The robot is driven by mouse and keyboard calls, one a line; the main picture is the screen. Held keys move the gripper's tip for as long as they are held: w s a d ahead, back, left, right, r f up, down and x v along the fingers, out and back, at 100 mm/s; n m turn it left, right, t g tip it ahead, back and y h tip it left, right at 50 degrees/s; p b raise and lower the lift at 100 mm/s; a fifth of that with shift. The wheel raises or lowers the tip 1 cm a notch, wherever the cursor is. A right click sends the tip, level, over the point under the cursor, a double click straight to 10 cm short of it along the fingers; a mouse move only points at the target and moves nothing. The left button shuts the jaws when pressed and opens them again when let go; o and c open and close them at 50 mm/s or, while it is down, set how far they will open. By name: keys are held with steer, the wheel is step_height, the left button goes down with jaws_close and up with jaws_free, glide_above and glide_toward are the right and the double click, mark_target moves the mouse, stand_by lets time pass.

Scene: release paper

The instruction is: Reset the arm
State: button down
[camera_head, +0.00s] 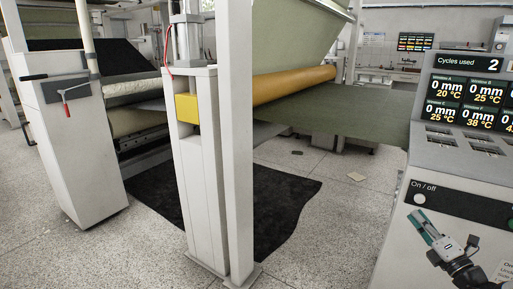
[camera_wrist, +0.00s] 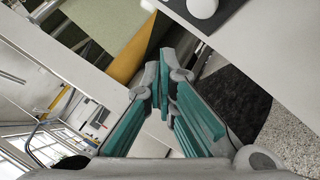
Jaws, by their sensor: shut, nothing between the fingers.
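My gripper (camera_head: 417,217) is at the lower right of the head view, in front of the control console (camera_head: 395,240). Its teal fingers point up and left, just below the round white on/off button (camera_head: 420,198). In the wrist view my gripper (camera_wrist: 163,88) has its fingertips together with nothing between them. A round white knob (camera_wrist: 201,7), apparently the same button, shows at the top of the wrist view, apart from the fingertips. I cannot tell the exact gap to the console.
A white post (camera_head: 238,130) stands in the middle, beside a pillar with a yellow block (camera_head: 187,108). Behind are an orange roller (camera_head: 290,84) and green sheet (camera_head: 350,112). A black mat (camera_head: 275,205) lies on the speckled floor. The console display (camera_head: 470,95) reads two cycles used.

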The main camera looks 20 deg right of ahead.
steer(key=w+a+r+n+g+y, duration=0.2)
steer(key=a+r+n+g+y, duration=0.15)
steer(key=a+n, duration=0.4)
steer(key=w+a+r+n+g+y, duration=0.2)
steer(key=a+n+y, duration=0.3)
steer(key=a, duration=0.5)
steer(key=w+a+r+n+g+y, duration=0.2)
steer(key=a+n+g+y, duration=0.1)
steer(key=a+n+y, duration=0.4)
steer(key=s+a+r+n+g+h, duration=0.1)
steer(key=s+a+r+n+g, duration=0.1)
steer(key=s+a+n+g, duration=0.55)
steer(key=s+a+r+n+g+h, duration=0.2)
steer(key=a+n, duration=0.2)
steer(key=a, duration=0.6)
steer(key=s+a+r+n+g+h, duration=0.2)
steer(key=s+a+n+h, duration=0.1)
steer(key=s+n, duration=0.3)
steer(key=s+a+r+n+g+h, duration=0.15)
steer(key=s+n+h, duration=0.3)
steer(key=s, duration=0.45)
steer(key=s+d+n+t+h, duration=0.2)
steer(key=s+d+n+h, duration=0.1)
steer(key=s+n, duration=0.45)
step_height(320, 180, up, 25)
steer(key=t+p, duration=0.3)
steer(key=p, duration=1.9)
steer(key=shift+f+p, duration=0.15)
steer(key=shift+p, duration=0.15)
